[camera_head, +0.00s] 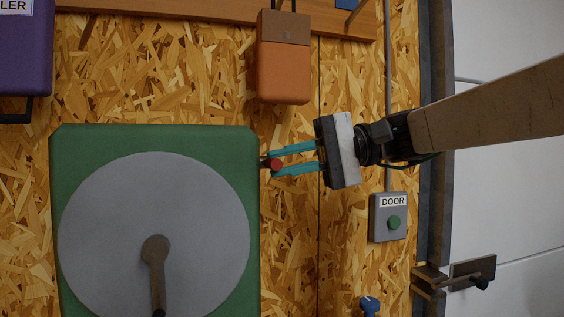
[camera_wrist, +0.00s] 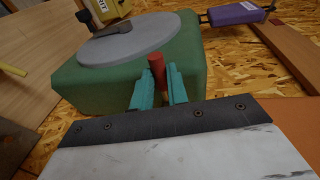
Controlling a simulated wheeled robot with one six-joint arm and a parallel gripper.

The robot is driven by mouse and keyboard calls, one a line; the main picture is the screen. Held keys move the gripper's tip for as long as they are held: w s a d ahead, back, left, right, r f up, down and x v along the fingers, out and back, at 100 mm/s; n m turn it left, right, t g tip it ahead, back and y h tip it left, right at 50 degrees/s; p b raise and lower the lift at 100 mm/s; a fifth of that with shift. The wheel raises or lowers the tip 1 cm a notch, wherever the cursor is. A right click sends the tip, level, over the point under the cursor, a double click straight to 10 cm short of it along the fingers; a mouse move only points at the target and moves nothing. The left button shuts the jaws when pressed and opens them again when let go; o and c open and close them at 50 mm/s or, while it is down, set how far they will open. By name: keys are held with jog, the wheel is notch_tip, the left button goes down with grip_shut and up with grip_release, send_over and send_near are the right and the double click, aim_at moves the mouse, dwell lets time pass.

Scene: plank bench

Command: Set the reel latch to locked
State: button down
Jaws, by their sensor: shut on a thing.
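The reel is a green housing (camera_head: 72,150) with a large grey disc (camera_head: 110,215) and a dark crank handle (camera_head: 156,262) on its face. The reel latch is a small lever with a red knob (camera_head: 276,165) at the right edge of the housing. The red knob also shows in the wrist view (camera_wrist: 157,70), standing beside the green housing (camera_wrist: 100,92). My gripper (camera_head: 270,163) reaches in from the right, its teal fingers shut on the red knob. The fingers (camera_wrist: 158,84) hide its lower part in the wrist view. No lock marking is readable.
An orange box (camera_head: 284,75) hangs just above my gripper. A grey DOOR box (camera_head: 375,222) with a green button sits below right. A purple case (camera_head: 25,45) is at upper left. A blue knob (camera_head: 369,305) and a metal bracket (camera_head: 470,272) are at lower right.

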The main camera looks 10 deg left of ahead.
jog(key=c, duration=1.4)
grip_release()
jog(key=shift+o, duration=0.2)
jog(key=v, duration=0.8)
